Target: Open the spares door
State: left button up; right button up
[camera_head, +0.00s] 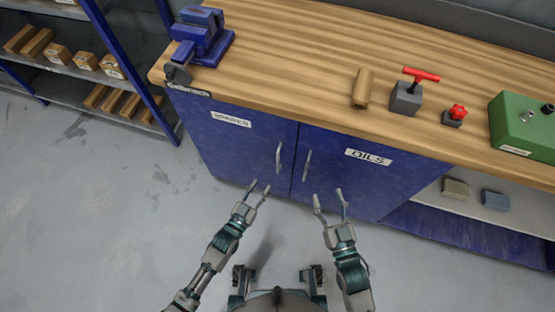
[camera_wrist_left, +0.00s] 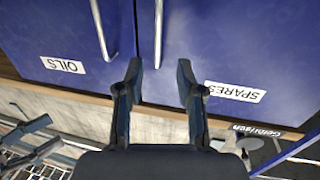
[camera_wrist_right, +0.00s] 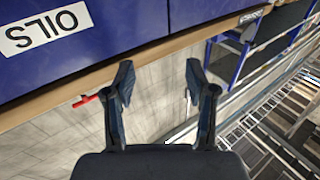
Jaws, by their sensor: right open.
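The blue spares door (camera_head: 231,146) is the left one of two cabinet doors under a wooden bench top. It looks shut, with a white SPARES label (camera_head: 231,119) and a vertical metal handle (camera_head: 279,158) near its right edge. The label also shows upside down in the left wrist view (camera_wrist_left: 235,92), with the spares handle (camera_wrist_left: 158,32). My left gripper (camera_head: 259,188) is open and empty, just below and left of that handle and apart from it. My right gripper (camera_head: 328,195) is open and empty, in front of the oils door.
The oils door (camera_head: 350,180) stands shut to the right with its own handle (camera_head: 306,165). On the bench are a blue vise (camera_head: 203,38), a wooden block (camera_head: 362,88), a red T-handle device (camera_head: 407,95) and a green box (camera_head: 525,125). Shelving (camera_head: 75,70) stands left. The floor in front is clear.

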aim_at(278, 161)
pick_arm(q)
jog(key=b+x, duration=0.2)
jog(key=x, duration=1)
jog(key=shift+b, duration=0.3)
jog(key=shift+d+f, duration=0.15)
jog(key=shift+d, duration=0.1)
grip_shut()
pick_arm(e)
notch_tip(278, 161, up, 6)
jog(key=s+t+y, duration=0.1)
jog(key=s+t, duration=0.1)
jog(key=t, duration=0.3)
jog(key=shift+d+m+t, duration=0.3)
jog(key=shift+s, duration=0.1)
